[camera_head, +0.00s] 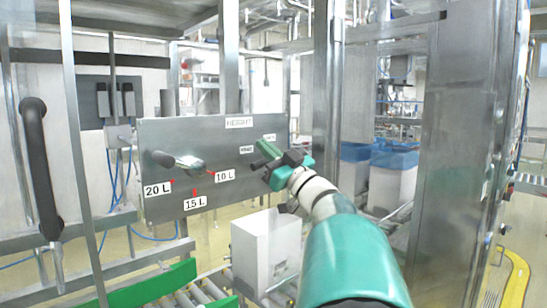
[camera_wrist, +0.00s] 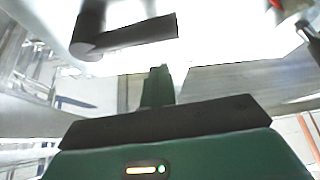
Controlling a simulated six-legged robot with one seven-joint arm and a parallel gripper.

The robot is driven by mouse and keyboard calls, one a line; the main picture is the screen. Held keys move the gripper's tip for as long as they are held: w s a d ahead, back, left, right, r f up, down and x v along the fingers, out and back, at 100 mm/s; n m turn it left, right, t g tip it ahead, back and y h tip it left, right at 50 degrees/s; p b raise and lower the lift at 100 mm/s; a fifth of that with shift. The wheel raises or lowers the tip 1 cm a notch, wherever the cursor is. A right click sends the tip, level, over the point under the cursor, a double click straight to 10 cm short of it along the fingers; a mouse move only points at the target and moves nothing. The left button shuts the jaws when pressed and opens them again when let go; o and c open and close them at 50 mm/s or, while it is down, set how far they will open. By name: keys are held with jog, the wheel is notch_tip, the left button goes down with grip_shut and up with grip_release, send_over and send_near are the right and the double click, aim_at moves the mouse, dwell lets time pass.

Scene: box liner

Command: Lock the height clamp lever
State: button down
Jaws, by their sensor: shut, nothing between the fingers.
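A steel panel (camera_head: 215,135) stands in front of me, with a HEIGHT label (camera_head: 238,122) at its top and two small labels at its right. The lever by those labels is mostly hidden behind my gripper (camera_head: 266,150) in the head view. In the wrist view, a dark angled lever (camera_wrist: 125,38) shows above my gripper (camera_wrist: 157,70), against a bright surface. My green fingers are together with nothing between them. They point toward the lever; a gap shows in the wrist view, but I cannot tell its depth.
A crank handle (camera_head: 185,161) sticks out of the panel's left side, among 20 L, 15 L and 10 L marks. A white box (camera_head: 264,250) stands on the roller conveyor below the panel. Steel posts (camera_head: 328,80) rise close on the right. A black handle (camera_head: 40,165) is at the left.

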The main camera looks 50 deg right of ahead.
aim_at(267, 161)
jog(key=shift+w+d+f, duration=0.1)
jog(key=shift+d+f, duration=0.1)
jog(key=shift+f, duration=0.55)
jog(key=shift+d+f, duration=0.2)
jog(key=shift+f, duration=0.55)
jog(key=shift+w, duration=0.15)
jog(key=shift+f+n, duration=0.15)
jog(key=shift+n, duration=0.25)
